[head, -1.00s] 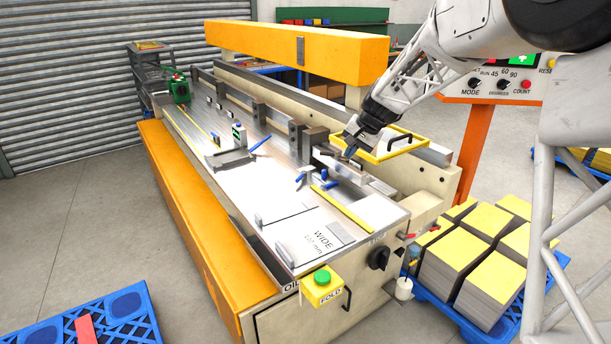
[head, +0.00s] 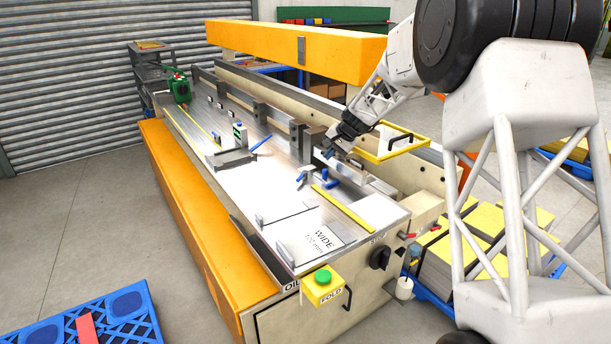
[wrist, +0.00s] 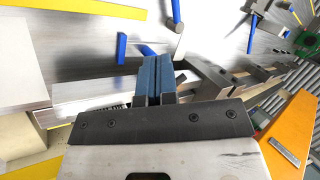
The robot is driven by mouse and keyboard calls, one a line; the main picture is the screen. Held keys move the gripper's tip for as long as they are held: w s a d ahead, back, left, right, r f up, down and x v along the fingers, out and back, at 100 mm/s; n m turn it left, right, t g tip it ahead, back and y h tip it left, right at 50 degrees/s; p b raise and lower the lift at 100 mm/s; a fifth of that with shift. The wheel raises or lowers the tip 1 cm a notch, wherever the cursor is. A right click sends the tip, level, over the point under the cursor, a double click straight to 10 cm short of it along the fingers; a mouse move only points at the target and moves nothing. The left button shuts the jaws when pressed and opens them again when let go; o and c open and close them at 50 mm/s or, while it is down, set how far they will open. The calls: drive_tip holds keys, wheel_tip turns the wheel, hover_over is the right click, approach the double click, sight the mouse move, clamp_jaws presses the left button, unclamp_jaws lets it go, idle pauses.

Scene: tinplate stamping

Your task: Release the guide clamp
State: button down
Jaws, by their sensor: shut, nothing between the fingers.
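Blue-handled levers stand on the machine's steel bed; which one is the guide clamp I cannot tell for certain. One blue lever (head: 302,176) and a second, upright one (head: 325,174) are near the metal guide block. In the wrist view, a long blue handle on a grey post (wrist: 176,12) lies just beyond my fingertips, with a short upright blue handle (wrist: 122,48) to its left. My gripper (head: 328,154) is just above the bed by these levers. Its blue fingers (wrist: 157,62) are together and empty. Contact with a lever cannot be made out.
Another blue handle (head: 261,143) is farther along the bed. A yellow-framed guard (head: 412,148) and the orange beam (head: 300,48) stand close to my arm. A yellow box with a green button (head: 322,285) is at the front corner. The near bed is mostly clear.

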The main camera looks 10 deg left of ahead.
drive_tip(key=shift+f, duration=0.15)
approach(301, 178)
drive_tip(key=f, duration=0.2)
drive_tip(key=a+f, duration=0.1)
drive_tip(key=f, duration=0.2)
drive_tip(key=shift+w+a+f, duration=0.1)
drive_tip(key=shift+w+a, duration=0.05)
drive_tip(key=shift+w, duration=0.05)
drive_tip(key=shift+w+a+f, duration=0.15)
drive_tip(key=shift+a+f, duration=0.15)
drive_tip(key=shift+a, duration=0.25)
drive_tip(key=shift+w+a+f, duration=0.1)
drive_tip(key=shift+a+f, duration=0.2)
drive_tip(key=shift+a, duration=0.2)
